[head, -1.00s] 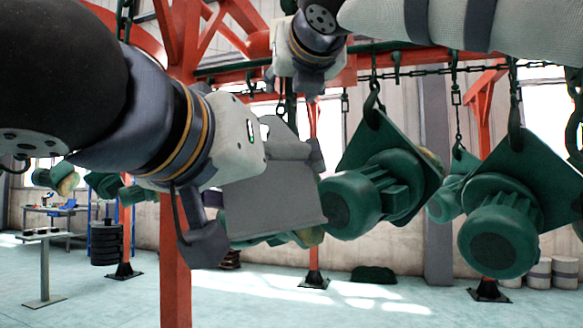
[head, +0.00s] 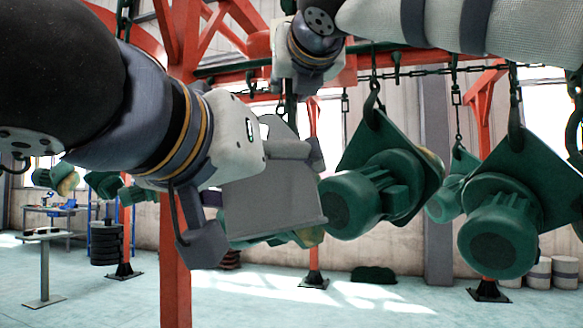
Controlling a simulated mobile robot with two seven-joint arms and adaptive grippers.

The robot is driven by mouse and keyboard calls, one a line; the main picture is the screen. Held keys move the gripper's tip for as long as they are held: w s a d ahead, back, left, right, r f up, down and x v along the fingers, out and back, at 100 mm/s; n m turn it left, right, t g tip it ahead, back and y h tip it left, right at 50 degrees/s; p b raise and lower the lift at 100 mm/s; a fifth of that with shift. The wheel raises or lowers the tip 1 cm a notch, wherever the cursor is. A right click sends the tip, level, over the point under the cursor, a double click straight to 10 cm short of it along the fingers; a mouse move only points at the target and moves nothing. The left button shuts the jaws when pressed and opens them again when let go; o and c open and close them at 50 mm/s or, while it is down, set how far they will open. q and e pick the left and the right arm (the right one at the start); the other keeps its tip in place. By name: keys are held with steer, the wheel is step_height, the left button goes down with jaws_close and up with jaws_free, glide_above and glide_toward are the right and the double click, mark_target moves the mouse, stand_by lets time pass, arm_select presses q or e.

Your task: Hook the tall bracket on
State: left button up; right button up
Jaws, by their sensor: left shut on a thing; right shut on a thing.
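The tall bracket (head: 275,200) is a plain grey plate with a narrower, tapered upper part, hanging in the middle of the head view. My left gripper (head: 258,200) is shut on it from the left, with a dark finger at its lower left corner. My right gripper (head: 297,92) comes in from the top right, just above the bracket's top. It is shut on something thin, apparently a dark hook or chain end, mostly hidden. I cannot tell whether the bracket's top touches the hook.
Green motor-like parts on plates (head: 372,178) hang from chain hooks close on the right; another (head: 500,240) hangs further right. A red post (head: 175,270) stands behind my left arm. A small stand (head: 42,270) is at far left. The floor below is mostly clear.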

arm_select(q)
steer(key=shift+r, duration=0.15)
steer(key=shift+g, duration=0.6)
steer(key=x, duration=0.4)
steer(key=r+x, duration=0.1)
steer(key=x, duration=0.1)
steer(key=shift+w+a+f, duration=0.1)
steer(key=shift+w, duration=0.4)
steer(key=shift+w, duration=0.1)
steer(key=shift+w+d+f, duration=0.15)
steer(key=shift+w+d, duration=0.1)
steer(key=shift+w, duration=0.4)
steer(key=shift+w+f, duration=0.1)
steer(key=shift+w, duration=0.05)
steer(key=shift+w+d+f, duration=0.2)
steer(key=shift+w+f, duration=0.05)
steer(key=shift+w, duration=0.15)
stand_by(0.5)
steer(key=shift+w+d+f+t, duration=0.15)
steer(key=shift+w+t, duration=0.05)
steer(key=shift+w, duration=0.2)
steer(key=shift+w+d+f+t, duration=0.1)
steer(key=shift+w+f+t, duration=0.1)
steer(key=shift+w, duration=0.15)
